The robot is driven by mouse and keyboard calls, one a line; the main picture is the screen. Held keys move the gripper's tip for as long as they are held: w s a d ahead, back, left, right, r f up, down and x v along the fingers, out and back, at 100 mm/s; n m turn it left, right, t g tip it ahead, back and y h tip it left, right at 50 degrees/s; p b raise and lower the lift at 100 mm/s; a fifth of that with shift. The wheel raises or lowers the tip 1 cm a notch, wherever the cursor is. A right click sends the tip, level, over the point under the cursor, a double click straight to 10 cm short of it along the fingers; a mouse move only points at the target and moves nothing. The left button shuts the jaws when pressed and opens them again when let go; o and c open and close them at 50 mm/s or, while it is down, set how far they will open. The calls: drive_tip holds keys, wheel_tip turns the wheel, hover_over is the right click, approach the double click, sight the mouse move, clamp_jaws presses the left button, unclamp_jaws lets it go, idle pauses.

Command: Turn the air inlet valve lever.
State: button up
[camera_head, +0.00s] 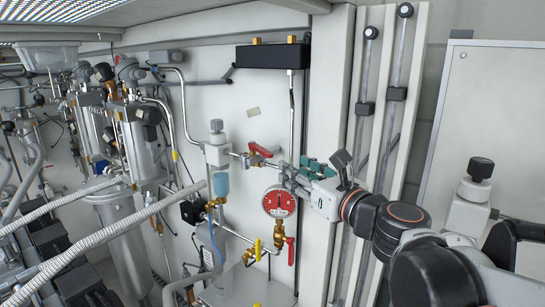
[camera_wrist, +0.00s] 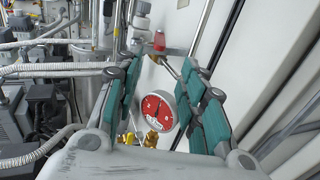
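In the wrist view a red lever (camera_wrist: 159,41) shows beyond the fingertips, seen nearly end-on. Further down are a second red lever (camera_head: 290,251) and a yellow lever (camera_head: 257,250) on brass fittings. No label shows which is the air inlet valve. My gripper (camera_wrist: 162,58) has teal pads spread apart with nothing between them. It appears apart from the upper red lever; the exact depth gap is unclear.
A round red gauge (camera_head: 279,202) hangs just below my gripper, and shows between the fingers in the wrist view. A filter with a blue bowl (camera_head: 221,183) stands left of the upper lever. A black manifold (camera_head: 272,56) is above. A white upright (camera_head: 325,90) stands close behind my arm.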

sight(271, 155)
drive_tip(key=p+x, duration=0.1)
drive_tip(key=x, duration=0.9)
drive_tip(key=shift+w+a, duration=0.15)
drive_tip(key=shift+w, duration=0.1)
clamp_jaws()
